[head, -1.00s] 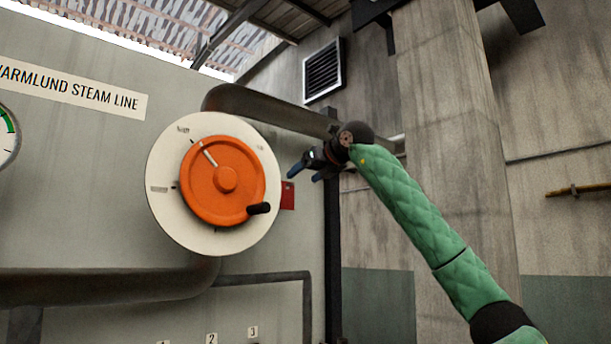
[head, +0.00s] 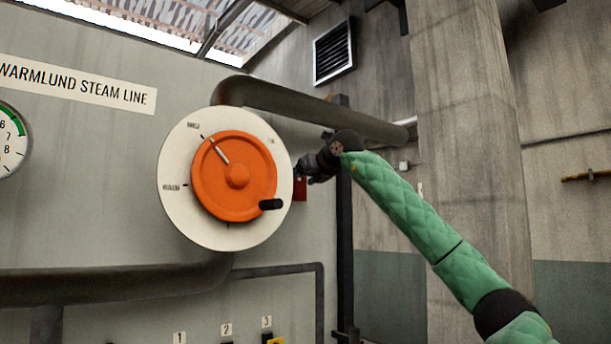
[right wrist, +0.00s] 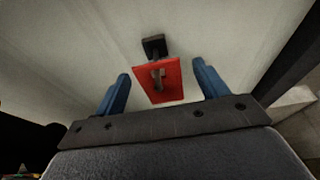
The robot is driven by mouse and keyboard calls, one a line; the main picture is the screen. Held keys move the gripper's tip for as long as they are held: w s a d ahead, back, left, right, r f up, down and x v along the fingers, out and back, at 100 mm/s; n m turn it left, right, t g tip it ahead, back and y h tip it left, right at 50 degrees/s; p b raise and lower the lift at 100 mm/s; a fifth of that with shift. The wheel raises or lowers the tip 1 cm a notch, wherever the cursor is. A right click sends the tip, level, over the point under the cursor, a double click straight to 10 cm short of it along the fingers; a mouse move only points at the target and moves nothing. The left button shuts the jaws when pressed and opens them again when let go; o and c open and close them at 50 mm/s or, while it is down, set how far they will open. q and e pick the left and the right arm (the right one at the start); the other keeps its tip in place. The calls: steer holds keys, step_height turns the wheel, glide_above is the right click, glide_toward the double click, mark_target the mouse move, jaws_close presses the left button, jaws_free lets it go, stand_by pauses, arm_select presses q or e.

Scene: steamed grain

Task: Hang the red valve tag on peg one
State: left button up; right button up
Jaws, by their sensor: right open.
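The red valve tag (head: 300,188) hangs on the grey panel just right of the round dial, partly hidden in the head view. In the right wrist view the red tag (right wrist: 157,80) hangs below a dark square mount (right wrist: 154,47), with a hook-like piece at its middle. My right gripper (right wrist: 160,92) is open, its blue fingers on either side of the tag and apart from it. In the head view my right gripper (head: 306,172) is beside the dial's right edge, fingertips hard to see. Peg label 1 (head: 179,338) is at the bottom edge; its peg is not visible. My left gripper is not in view.
The orange handwheel (head: 232,190) with a black knob (head: 270,204) sits on the white dial (head: 178,212), close left of my right gripper. A thick pipe (head: 300,107) runs above. Labels 2 (head: 227,329) and 3 (head: 267,322) are low on the panel, with a yellow item (head: 277,340) below 3.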

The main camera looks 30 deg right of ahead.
steer(key=c, duration=1.1)
steer(key=shift+r, duration=0.2)
stand_by(0.5)
steer(key=shift+s+d+b, duration=0.15)
steer(key=shift+s+b, duration=0.75)
steer(key=shift+s, duration=0.95)
steer(key=b, duration=0.2)
glide_toward(300, 182)
steer(key=shift+s+f, duration=0.65)
stand_by(0.3)
